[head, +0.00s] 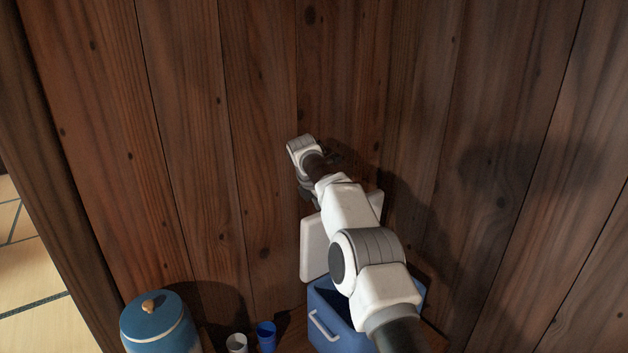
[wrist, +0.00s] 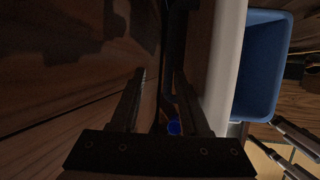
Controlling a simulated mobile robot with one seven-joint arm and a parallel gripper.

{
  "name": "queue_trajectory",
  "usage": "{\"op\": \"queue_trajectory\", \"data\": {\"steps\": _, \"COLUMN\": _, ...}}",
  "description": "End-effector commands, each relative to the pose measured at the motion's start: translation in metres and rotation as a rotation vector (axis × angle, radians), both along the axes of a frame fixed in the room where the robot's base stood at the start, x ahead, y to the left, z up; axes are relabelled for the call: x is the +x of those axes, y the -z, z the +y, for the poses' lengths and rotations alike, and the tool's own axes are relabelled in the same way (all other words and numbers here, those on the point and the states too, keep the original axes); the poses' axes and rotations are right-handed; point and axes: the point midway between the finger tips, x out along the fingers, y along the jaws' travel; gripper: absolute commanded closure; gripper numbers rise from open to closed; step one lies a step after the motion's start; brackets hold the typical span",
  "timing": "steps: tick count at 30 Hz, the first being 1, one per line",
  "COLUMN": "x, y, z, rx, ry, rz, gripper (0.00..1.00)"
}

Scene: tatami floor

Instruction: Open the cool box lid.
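The blue cool box (head: 346,337) stands at the bottom of the head view, partly hidden by my arm. Its white lid (head: 314,250) stands raised, roughly upright, at the back of the box. In the wrist view the lid (wrist: 221,62) is a pale band beside the blue box interior (wrist: 268,62). My gripper (wrist: 161,76) has its two dark fingers apart, with nothing held between them. The lid is just right of the right finger; I cannot tell whether they touch. In the head view the fingertips are hard to make out against the dark wood.
Brown plank walls rise close behind and to the right of the box. A blue lidded jar (head: 160,325), a white cup (head: 237,343) and a blue cup (head: 266,336) stand left of the box. Tatami floor (head: 25,260) shows at far left.

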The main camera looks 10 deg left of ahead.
Motion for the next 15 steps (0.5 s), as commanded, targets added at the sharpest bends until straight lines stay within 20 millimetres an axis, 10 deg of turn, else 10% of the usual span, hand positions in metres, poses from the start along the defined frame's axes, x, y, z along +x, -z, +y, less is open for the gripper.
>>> {"op": "queue_trajectory", "data": {"steps": 15, "x": -0.045, "y": -0.116, "z": 0.014, "rx": 0.001, "ry": 0.001, "rz": -0.02, "gripper": 0.55}}
